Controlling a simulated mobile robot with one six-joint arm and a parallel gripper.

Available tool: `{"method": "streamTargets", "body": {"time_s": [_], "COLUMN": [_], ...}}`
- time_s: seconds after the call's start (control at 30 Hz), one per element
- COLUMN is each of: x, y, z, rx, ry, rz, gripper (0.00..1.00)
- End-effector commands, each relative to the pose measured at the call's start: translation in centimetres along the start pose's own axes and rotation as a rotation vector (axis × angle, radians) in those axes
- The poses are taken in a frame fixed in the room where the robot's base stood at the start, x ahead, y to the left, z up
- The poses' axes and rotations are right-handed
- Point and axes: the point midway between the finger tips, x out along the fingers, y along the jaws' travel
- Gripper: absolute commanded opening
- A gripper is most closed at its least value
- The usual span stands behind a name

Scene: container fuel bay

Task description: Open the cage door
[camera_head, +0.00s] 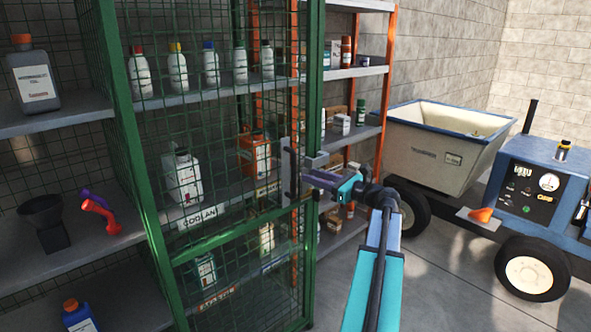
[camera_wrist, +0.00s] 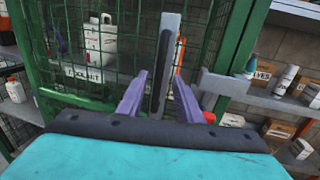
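The cage door (camera_head: 215,238) is a green frame with wire mesh, and it appears closed across the shelves. Its upright grey and black handle (camera_head: 288,172) is near the door's right edge. It also shows in the wrist view (camera_wrist: 166,50). My gripper (camera_head: 318,180) is at the handle, reaching in from the right. In the wrist view its two purple fingers (camera_wrist: 160,95) are apart, one on each side of the handle, with gaps showing. I cannot tell whether either finger touches it.
Bottles and a white coolant jug (camera_head: 182,178) stand on shelves behind the mesh. An open shelf with a black funnel (camera_head: 44,220) is at the left. An orange-post rack (camera_head: 383,80) is to the right.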

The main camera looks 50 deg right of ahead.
Motion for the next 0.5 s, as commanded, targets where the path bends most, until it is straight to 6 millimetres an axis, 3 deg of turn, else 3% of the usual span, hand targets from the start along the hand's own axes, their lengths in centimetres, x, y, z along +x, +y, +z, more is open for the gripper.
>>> {"method": "streamTargets", "body": {"time_s": [0.5], "x": [7.3], "y": [-0.1], "z": [0.1], "rx": [0.0], "ry": [0.0], "rz": [0.002], "gripper": [0.33]}}
